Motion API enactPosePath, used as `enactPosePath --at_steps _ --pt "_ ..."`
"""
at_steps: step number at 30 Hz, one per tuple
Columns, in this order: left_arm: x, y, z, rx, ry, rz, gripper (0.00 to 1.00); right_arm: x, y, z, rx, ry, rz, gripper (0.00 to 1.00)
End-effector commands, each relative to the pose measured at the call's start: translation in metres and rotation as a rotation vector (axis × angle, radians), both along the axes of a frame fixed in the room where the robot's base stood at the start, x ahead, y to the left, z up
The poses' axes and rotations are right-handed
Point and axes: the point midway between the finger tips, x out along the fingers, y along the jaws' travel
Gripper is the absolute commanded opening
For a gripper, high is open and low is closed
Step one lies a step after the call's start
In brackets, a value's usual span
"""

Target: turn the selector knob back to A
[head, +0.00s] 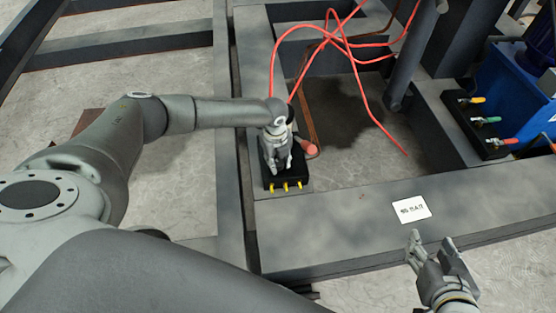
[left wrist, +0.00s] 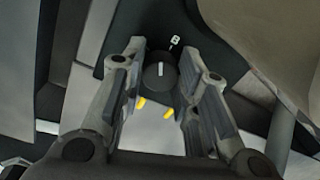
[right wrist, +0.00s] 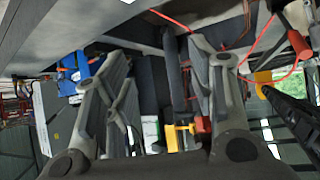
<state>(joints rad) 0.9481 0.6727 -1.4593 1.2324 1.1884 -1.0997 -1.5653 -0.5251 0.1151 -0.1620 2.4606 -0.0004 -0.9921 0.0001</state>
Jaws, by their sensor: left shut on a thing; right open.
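The black selector box (head: 299,180) sits on the grey steel beam, with several yellow fittings (head: 285,187) along its near edge. My left gripper (head: 277,168) points down onto the box and hides the knob in the head view. In the left wrist view, the round black knob (left wrist: 158,80) is between the fingers of my left gripper (left wrist: 161,72), which is shut on it. The white pointer line on the knob points roughly up the picture, near a white letter B (left wrist: 175,40). No letter A is visible. My right gripper (head: 431,250) is open and empty, near the beam's front edge.
Red hoses (head: 345,40) loop behind the box, and a reddish knob-like end (head: 311,150) is close to my left gripper. A white label (head: 411,209) lies on the beam. At right are a valve block (head: 470,115) with coloured handles and a blue machine (head: 515,85).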

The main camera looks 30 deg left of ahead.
Motion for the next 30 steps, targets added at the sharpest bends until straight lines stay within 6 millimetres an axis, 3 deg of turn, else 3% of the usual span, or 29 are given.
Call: enactPosePath --at_steps 4,11,22,30 --pt "0.000 0.000 0.001 0.000 0.001 0.012 0.05 -0.003 -0.001 -0.002 -0.005 0.023 0.000 0.51" --pt "-0.001 0.000 0.002 0.001 0.002 0.069 0.05 -0.032 -0.011 -0.022 -0.041 0.190 -0.012 0.51" --pt "-0.002 -0.001 0.002 -0.001 0.004 0.247 0.05 -0.122 -0.040 -0.051 -0.131 0.624 -0.048 0.51" --pt "-0.002 -0.001 0.002 0.000 0.003 0.378 0.05 -0.119 -0.039 -0.038 -0.129 0.612 -0.046 0.51"
